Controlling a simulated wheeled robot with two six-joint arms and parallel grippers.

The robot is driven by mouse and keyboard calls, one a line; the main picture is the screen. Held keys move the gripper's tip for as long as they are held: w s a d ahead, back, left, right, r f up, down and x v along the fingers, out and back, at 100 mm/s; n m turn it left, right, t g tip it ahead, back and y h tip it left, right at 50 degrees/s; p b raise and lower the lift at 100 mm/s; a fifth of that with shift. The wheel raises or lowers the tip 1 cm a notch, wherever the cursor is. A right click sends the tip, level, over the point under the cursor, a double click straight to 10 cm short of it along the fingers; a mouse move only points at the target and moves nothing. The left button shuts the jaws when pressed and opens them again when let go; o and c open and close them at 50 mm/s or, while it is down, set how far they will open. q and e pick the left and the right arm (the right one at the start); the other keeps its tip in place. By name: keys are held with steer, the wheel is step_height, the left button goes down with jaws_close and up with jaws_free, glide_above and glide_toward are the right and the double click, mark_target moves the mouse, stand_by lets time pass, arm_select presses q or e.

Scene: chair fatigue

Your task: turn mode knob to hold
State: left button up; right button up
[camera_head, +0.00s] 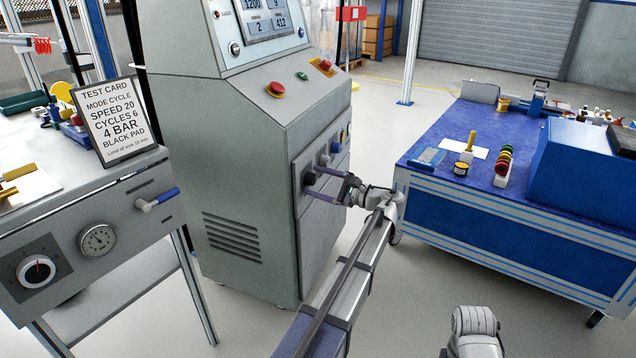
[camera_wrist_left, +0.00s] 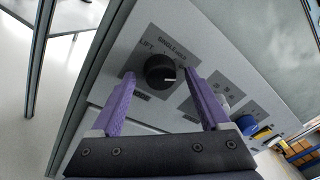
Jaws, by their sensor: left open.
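The black round mode knob (camera_wrist_left: 160,71) is on a grey label plate on the machine's side panel in the left wrist view. A white pointer mark on it faces right. The lettering around it is small and tilted; I cannot read all of it. My left gripper (camera_head: 316,182) is open at the side panel of the grey machine cabinet (camera_head: 235,150). In the left wrist view its purple fingers (camera_wrist_left: 160,76) stand on either side of the knob. I cannot tell whether they touch it. In the head view the gripper largely hides the knob.
A blue knob (camera_wrist_left: 247,124) is farther along the panel. A red button (camera_head: 277,89) and a green button (camera_head: 302,76) are on the sloped top. A test card (camera_head: 110,120) stands on the left bench. A blue workbench (camera_head: 500,215) is at the right, with clear floor between.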

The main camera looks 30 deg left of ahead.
arm_select(q)
jaws_close()
stand_by(0.5)
steer(key=shift+n, duration=0.4)
steer(key=n+b, duration=0.1)
steer(key=n, duration=0.2)
steer(key=shift+f, duration=0.1)
steer(key=shift+n+y+b, duration=0.35)
steer(key=shift+n+y, duration=0.05)
steer(key=shift+n, duration=1.7)
jaws_free()
steer(key=shift+g, duration=0.3)
